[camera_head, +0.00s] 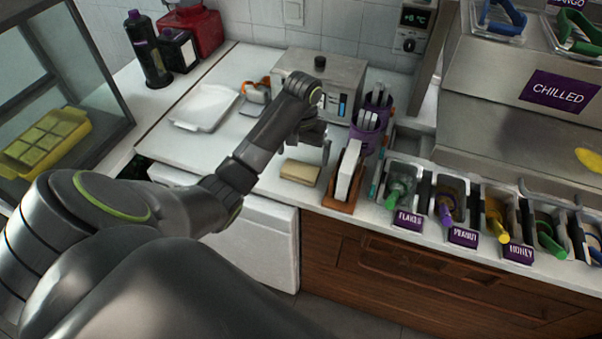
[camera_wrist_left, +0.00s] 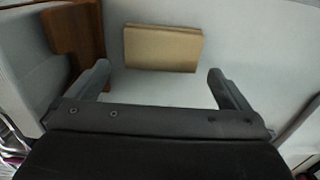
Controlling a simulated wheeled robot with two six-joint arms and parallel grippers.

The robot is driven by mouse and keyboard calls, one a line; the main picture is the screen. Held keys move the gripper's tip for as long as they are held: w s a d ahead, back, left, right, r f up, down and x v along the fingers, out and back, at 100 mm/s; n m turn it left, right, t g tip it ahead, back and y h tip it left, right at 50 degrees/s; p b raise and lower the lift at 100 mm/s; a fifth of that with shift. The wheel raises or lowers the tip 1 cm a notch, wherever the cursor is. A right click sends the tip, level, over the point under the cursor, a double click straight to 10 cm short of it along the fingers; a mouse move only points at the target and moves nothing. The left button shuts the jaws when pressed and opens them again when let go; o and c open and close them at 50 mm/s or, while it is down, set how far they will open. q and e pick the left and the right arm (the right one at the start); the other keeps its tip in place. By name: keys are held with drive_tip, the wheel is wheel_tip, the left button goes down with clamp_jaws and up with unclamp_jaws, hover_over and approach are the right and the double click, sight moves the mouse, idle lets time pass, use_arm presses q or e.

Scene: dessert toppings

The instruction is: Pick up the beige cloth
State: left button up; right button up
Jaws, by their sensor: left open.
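The beige cloth (camera_head: 300,171) lies folded and flat on the white counter near its front edge in the head view. It also shows in the left wrist view (camera_wrist_left: 163,48), beyond and between my fingertips. My left gripper (camera_head: 325,146) is above the counter, just behind and to the right of the cloth. In the left wrist view my left gripper (camera_wrist_left: 160,80) is open, with its two fingers wide apart and nothing between them. The cloth is apart from both fingers. My right gripper is not in view.
A wooden holder (camera_head: 342,201) with a white upright block stands right of the cloth. Topping bins with labels (camera_head: 408,220) line the counter further right. A steel box (camera_head: 318,75) stands behind, and a white tray (camera_head: 203,106) lies at left. Counter left of the cloth is clear.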

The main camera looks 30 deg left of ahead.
sight(301, 168)
use_arm(q)
drive_tip(key=shift+f+b, duration=0.4)
drive_tip(key=shift+f, duration=0.1)
drive_tip(key=f, duration=0.4)
drive_tip(key=shift+s+a+f, duration=0.1)
drive_tip(key=shift+s, duration=0.1)
drive_tip(key=shift+c, duration=0.4)
drive_tip(key=c, duration=0.6)
